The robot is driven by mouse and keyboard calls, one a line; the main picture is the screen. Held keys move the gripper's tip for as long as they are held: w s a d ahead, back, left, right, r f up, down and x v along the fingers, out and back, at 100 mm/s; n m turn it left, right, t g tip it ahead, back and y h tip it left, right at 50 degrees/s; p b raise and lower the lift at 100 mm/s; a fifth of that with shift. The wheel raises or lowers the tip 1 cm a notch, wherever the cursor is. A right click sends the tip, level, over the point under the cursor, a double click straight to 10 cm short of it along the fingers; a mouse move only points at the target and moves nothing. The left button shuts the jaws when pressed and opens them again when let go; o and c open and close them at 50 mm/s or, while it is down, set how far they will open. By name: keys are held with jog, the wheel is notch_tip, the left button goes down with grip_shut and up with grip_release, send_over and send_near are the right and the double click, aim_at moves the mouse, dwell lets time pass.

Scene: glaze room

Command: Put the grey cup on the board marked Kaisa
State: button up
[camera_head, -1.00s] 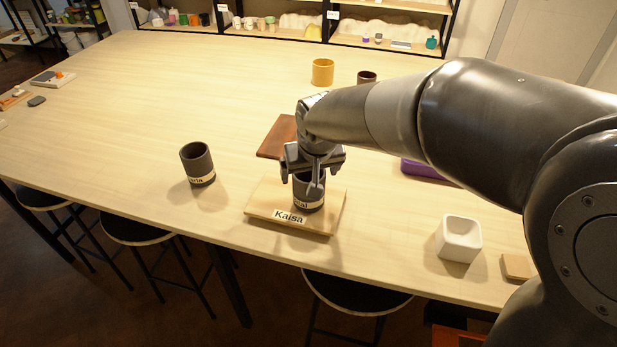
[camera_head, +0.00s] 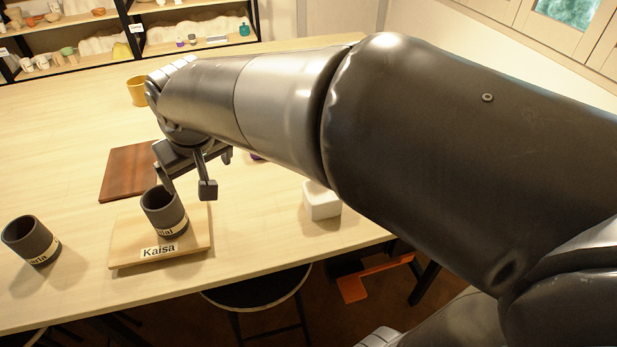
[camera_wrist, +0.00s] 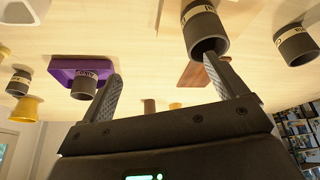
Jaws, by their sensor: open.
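A dark grey cup (camera_head: 164,214) with a pale name band, only partly readable, stands upright on the light wooden board marked Kaisa (camera_head: 190,240). The cup also shows in the wrist view (camera_wrist: 205,33). My gripper (camera_head: 187,187) is open and empty, its fingers above and beside the cup's rim. In the wrist view one fingertip of my gripper (camera_wrist: 163,70) overlaps the cup's rim; I cannot tell whether it touches. A second dark grey cup (camera_head: 32,241), also banded, stands on the table left of the board.
A reddish-brown board (camera_head: 127,172) lies behind the Kaisa board. A white square pot (camera_head: 321,202) stands to the right near the table's front edge. A yellow cup (camera_head: 137,91) stands farther back. In the wrist view a banded dark cup (camera_wrist: 84,84) is at a purple board (camera_wrist: 62,72).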

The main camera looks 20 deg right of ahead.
jog(key=s+d+f+m, duration=0.1)
jog(key=s+d+m, duration=0.1)
jog(key=s+d, duration=0.4)
jog(key=s+d+f+m+t+h, duration=0.1)
jog(key=s+d, duration=0.6)
jog(key=d, duration=0.7)
jog(key=shift+m, duration=0.8)
